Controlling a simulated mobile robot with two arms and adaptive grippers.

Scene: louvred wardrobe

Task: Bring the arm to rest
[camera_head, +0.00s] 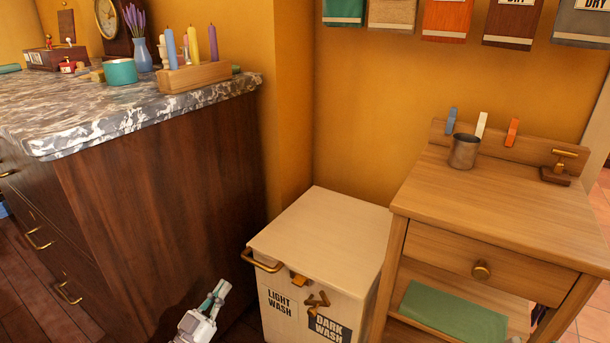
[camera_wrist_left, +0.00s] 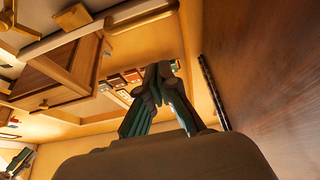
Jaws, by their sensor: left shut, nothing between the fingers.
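My left gripper (camera_head: 217,292) shows at the bottom of the head view, in front of the dark wooden side of the dresser and left of the laundry box. Its fingers are shut with nothing between them. In the left wrist view the two dark fingers (camera_wrist_left: 157,75) meet at their tips, and no object is held. The gripper is apart from the white laundry box (camera_head: 320,240).
The laundry box has a brass handle (camera_head: 262,262) sticking out on its left. A marble-topped dresser (camera_head: 120,120) stands left, with candles on top. A wooden side table (camera_head: 500,215) with a metal cup (camera_head: 464,151) stands right. Cloths hang on the wall.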

